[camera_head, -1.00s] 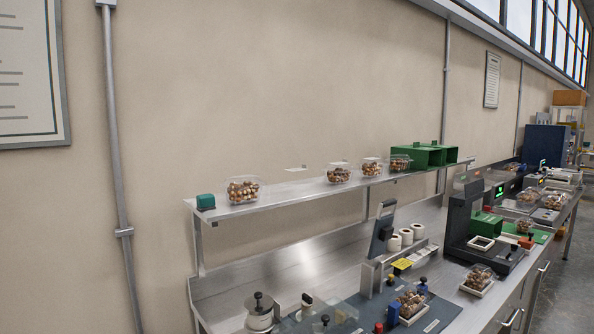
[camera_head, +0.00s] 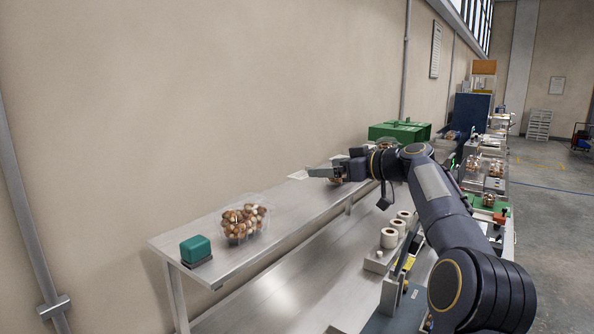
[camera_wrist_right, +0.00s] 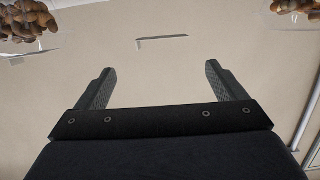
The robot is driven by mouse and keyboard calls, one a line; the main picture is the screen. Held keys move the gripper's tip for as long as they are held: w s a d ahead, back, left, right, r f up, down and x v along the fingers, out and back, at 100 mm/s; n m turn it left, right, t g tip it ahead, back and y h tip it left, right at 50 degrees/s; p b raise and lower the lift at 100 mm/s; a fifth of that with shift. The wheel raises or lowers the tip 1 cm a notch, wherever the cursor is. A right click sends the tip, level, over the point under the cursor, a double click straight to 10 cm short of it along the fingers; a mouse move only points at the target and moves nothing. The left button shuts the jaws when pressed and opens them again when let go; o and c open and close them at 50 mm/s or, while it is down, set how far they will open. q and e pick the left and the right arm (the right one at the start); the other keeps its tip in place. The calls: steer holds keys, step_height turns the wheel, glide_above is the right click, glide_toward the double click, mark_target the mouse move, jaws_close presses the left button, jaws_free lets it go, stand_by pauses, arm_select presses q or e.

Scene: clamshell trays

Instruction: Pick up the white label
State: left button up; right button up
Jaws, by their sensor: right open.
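A flat white label (camera_head: 298,175) lies on the raised steel shelf. In the right wrist view, a thin pale flat piece with a dark edge, apparently this label (camera_wrist_right: 162,42), lies beyond the fingertips, roughly centred between them. My right gripper (camera_head: 324,168) reaches over the shelf just right of the label. In the wrist view its two fingers (camera_wrist_right: 158,72) are apart with nothing between them. The fingers and label are apart in that view. My left gripper is in neither current view.
A clear clamshell of brown-and-white pieces (camera_head: 243,223) and a teal block (camera_head: 195,249) stand on the shelf's near end. Green bins (camera_head: 400,132) stand at its far end. Clamshells flank the label in the wrist view (camera_wrist_right: 30,20). White rolls (camera_head: 390,238) stand below.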

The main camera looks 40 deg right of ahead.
mark_target(306, 175)
steer(key=p+x, duration=0.3)
steer(key=x, duration=0.3)
steer(key=shift+w+a+f, duration=0.1)
steer(key=shift+a+f, duration=0.1)
steer(key=shift+a, duration=0.05)
steer(key=shift+w+a+f, duration=0.1)
steer(key=shift+w+f, duration=0.15)
steer(key=shift+w, duration=0.2)
steer(key=shift+s, duration=0.1)
steer(key=c, duration=1.1)
